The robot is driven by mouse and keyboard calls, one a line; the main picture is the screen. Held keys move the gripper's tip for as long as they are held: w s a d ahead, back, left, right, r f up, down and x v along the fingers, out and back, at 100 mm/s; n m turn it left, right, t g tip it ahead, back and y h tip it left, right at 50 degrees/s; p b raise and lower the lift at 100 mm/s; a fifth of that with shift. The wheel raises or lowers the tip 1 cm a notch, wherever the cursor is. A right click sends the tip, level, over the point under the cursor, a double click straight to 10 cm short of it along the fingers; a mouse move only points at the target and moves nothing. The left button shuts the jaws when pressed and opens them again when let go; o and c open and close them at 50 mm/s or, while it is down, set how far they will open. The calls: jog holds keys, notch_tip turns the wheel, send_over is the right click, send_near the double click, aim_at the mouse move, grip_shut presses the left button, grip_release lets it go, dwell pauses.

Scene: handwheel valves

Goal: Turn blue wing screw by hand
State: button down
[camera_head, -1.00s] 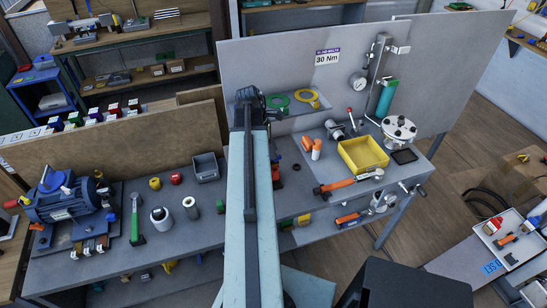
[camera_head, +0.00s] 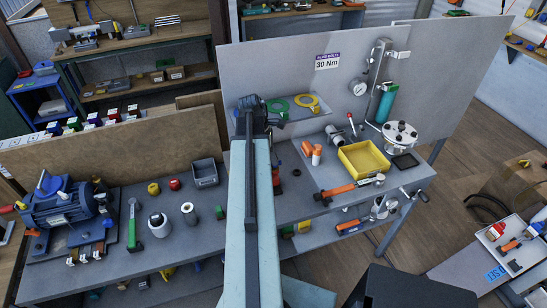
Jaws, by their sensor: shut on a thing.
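My pale blue arm link (camera_head: 250,215) rises through the middle of the view to a dark joint near the grey back panel. It covers the bench behind it. My gripper is not visible; the far part of the arm is hidden behind this link. I cannot make out a blue wing screw for certain. A blue motor-like unit (camera_head: 58,207) with an upright blue piece on top stands at the left end of the bench, far from my arm. I cannot tell whether that piece is a wing screw.
The grey bench holds a green-handled hammer (camera_head: 132,226), an open grey bin (camera_head: 205,173), a yellow tray (camera_head: 363,159), an orange-handled tool (camera_head: 342,189) and a round metal flanged vessel (camera_head: 400,133). A green and a yellow handwheel (camera_head: 307,101) lie behind. A gauge (camera_head: 360,88) is on the panel.

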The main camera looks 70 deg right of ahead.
jog(key=m, duration=0.2)
jog(key=m+y, duration=0.1)
jog(key=m, duration=0.1)
jog(key=shift+w+d, duration=0.1)
jog(key=shift+d, duration=0.25)
jog(key=c, duration=1.5)
grip_release()
jog(key=shift+a, duration=0.2)
jog(key=shift+r, duration=0.1)
notch_tip(320, 180, up, 6)
jog(key=p, duration=0.6)
jog(key=p+v, duration=0.7)
jog(key=shift+r, duration=0.3)
